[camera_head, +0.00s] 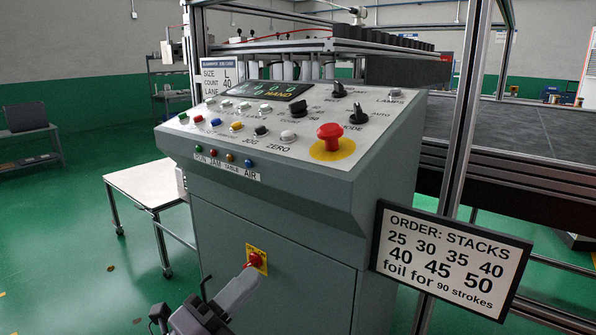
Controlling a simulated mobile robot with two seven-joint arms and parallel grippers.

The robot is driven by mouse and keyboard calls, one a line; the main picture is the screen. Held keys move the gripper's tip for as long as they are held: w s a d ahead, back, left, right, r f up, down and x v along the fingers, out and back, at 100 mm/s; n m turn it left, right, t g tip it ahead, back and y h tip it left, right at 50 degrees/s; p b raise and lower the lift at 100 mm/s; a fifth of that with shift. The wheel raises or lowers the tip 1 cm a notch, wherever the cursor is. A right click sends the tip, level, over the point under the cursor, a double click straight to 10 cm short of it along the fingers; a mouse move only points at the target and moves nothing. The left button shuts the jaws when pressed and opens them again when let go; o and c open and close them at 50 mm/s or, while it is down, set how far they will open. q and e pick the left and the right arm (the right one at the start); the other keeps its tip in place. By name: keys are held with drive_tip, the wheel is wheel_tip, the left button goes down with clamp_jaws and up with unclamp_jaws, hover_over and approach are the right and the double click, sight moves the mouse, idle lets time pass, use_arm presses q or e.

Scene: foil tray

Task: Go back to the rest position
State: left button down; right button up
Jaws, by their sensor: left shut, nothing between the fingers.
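My left gripper (246,277) comes in at the bottom of the view, its grey fingers closed together with nothing between them. Its tips point up at the red rotary switch (254,259) on a yellow plate, low on the front of the grey-green control cabinet (290,235). The tips overlap the lower edge of the switch in the picture; I cannot tell whether they touch it. My right gripper is out of view.
The cabinet's sloped panel has coloured buttons, black knobs and a red emergency button (330,136). An order sign (450,260) hangs at the right by a metal post. A small white table (148,183) stands left. Green floor (60,240) is open at far left.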

use_arm(q)
drive_tip(key=s+a+f+n+g+y, duration=0.1)
drive_tip(key=s+a+f+n+y, duration=0.25)
drive_tip(key=f+n, duration=0.4)
drive_tip(key=s+a+f+n+g+y, duration=0.1)
drive_tip(key=s+a+f+n+y, duration=0.2)
drive_tip(key=f+n+y, duration=0.35)
drive_tip(key=s+a+f+n+g+y, duration=0.1)
drive_tip(key=s+a+f+n+y, duration=0.2)
drive_tip(key=f+n, duration=0.6)
drive_tip(key=s+a+f+n+g, duration=0.2)
drive_tip(key=s+f+n+g, duration=0.1)
drive_tip(key=s+f, duration=0.7)
drive_tip(key=shift+a, duration=0.3)
